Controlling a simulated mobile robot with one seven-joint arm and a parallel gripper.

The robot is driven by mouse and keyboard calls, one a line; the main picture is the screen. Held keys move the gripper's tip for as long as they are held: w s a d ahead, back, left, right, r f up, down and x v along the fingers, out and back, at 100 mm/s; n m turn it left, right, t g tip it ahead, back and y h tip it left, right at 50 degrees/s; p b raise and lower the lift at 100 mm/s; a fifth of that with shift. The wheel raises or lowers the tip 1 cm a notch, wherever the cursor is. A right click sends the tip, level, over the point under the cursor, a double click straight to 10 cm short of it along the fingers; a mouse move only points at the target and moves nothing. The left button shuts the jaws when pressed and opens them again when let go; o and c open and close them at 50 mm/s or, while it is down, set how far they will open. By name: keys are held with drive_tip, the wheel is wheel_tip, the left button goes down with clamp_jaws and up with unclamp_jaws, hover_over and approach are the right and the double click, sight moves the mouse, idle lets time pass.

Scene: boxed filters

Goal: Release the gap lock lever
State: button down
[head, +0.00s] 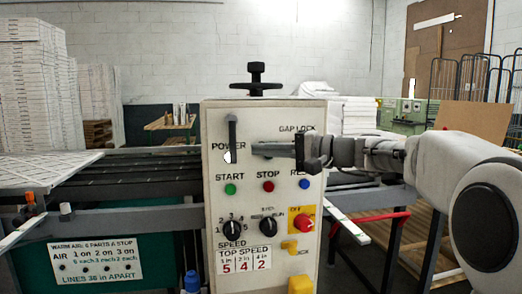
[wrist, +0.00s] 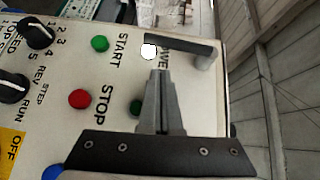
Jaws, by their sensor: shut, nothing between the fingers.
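A black lever (head: 232,132) hangs straight down on the upper left of the cream control panel (head: 265,110), beside the POWER label. In the wrist view, the lever (wrist: 180,46) is a dark bar with its mount at the right end. The GAP LOCK label (head: 297,129) is at the panel's upper right, just above my gripper. My gripper (head: 254,150) is shut and empty, pointing left across the panel front. In the wrist view, my gripper's fingertips (wrist: 160,72) appear just short of the lever; contact cannot be told. My gripper hides part of the panel below the label.
The panel carries a green START button (head: 230,189), red STOP button (head: 268,186), blue button (head: 304,184), black dials (head: 231,228) and a red switch (head: 303,224). A black handwheel (head: 256,85) stands on top. A stack of white boxes (head: 35,90) is at left.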

drive_tip(key=p+v, duration=0.1)
drive_tip(key=v, duration=0.9)
drive_tip(key=shift+w+d+f, duration=0.15)
drive_tip(key=shift+d+f, duration=0.2)
drive_tip(key=shift+d, duration=0.05)
drive_tip(key=s+a+f+n+g+h, duration=0.1)
drive_tip(key=s+a+f+g+h, duration=0.15)
drive_tip(key=s+f+h, duration=0.7)
drive_tip(key=s+d+f+n+t+h, duration=0.1)
drive_tip(key=s+d+f+h, duration=0.1)
drive_tip(key=s+d+f, duration=0.35)
drive_tip(key=s+d+f+n+h, duration=0.1)
drive_tip(key=s+d+f+h, duration=0.1)
drive_tip(key=s, duration=0.6)
drive_tip(key=s+d+f+n+t+h, duration=0.1)
drive_tip(key=s+d+f+h, duration=0.1)
drive_tip(key=s+d+f, duration=0.3)
wheel_tip(320, 180, up, 17)
drive_tip(key=s+a+p, duration=0.1)
drive_tip(key=p, duration=1.5)
drive_tip(key=shift+s+f+p, duration=0.15)
drive_tip(key=shift+s+p, duration=0.15)
drive_tip(key=shift+p, duration=0.05)
